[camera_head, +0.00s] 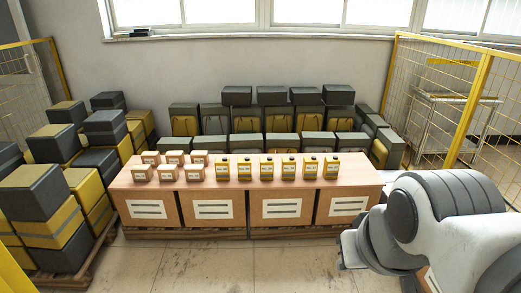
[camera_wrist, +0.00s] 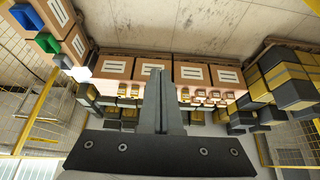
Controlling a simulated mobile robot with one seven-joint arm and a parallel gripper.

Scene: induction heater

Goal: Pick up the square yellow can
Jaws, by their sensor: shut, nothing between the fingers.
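Several square yellow cans with dark tops and pale labels stand upright in a row on the long wooden-box counter; one yellow can (camera_head: 289,168) is in the middle of the row. In the wrist view, which is upside down, small yellow cans (camera_wrist: 135,91) show to the left of the fingers, partly hidden by them. My gripper (camera_wrist: 160,73) is shut and empty, well away from the cans. In the head view my arm fills the lower right, and my fingers cannot be made out there.
Small tan boxes (camera_head: 171,173) stand left of the cans on the counter (camera_head: 150,190). Stacked dark-and-yellow cases (camera_head: 46,190) stand at left and behind. Yellow mesh fencing (camera_head: 462,90) is at right. Green (camera_wrist: 25,17) and blue bins (camera_wrist: 47,43) show in the wrist view. The front floor is clear.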

